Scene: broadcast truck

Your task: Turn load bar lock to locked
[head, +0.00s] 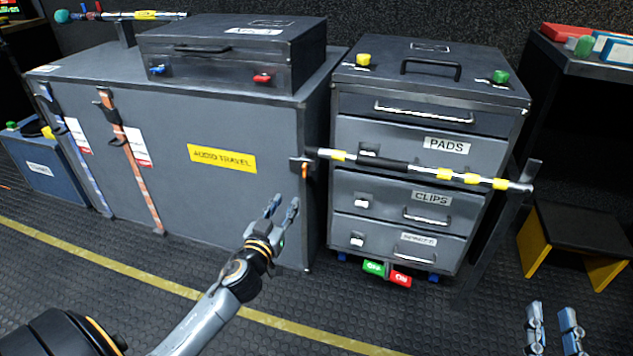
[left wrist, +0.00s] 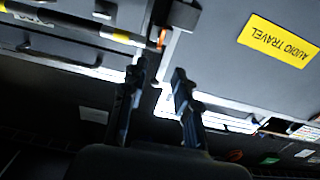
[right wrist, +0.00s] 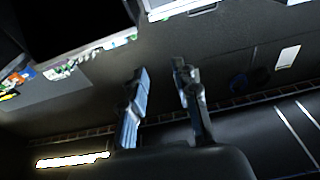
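The load bar (head: 405,166), dark with yellow bands, runs across the front of the drawer cabinet. At its left end, by the corner of the large grey case, is a bracket with a small orange lever (head: 305,170), probably the lock; it hangs roughly downward. The lever shows small in the left wrist view (left wrist: 162,37), beyond the fingertips. My left gripper (head: 284,203) is open and empty, below and left of the lever, apart from it. It also shows in the left wrist view (left wrist: 160,72). My right gripper (head: 552,309) is open and empty at the lower right, away from the bar.
The large grey case (head: 230,195) with a yellow AUDIO TRAVEL label stands left of the drawer cabinet (head: 400,235). Green and red tags (head: 387,273) sit at the cabinet's foot. A black and yellow step stool (head: 575,240) stands at right. The floor in front is clear.

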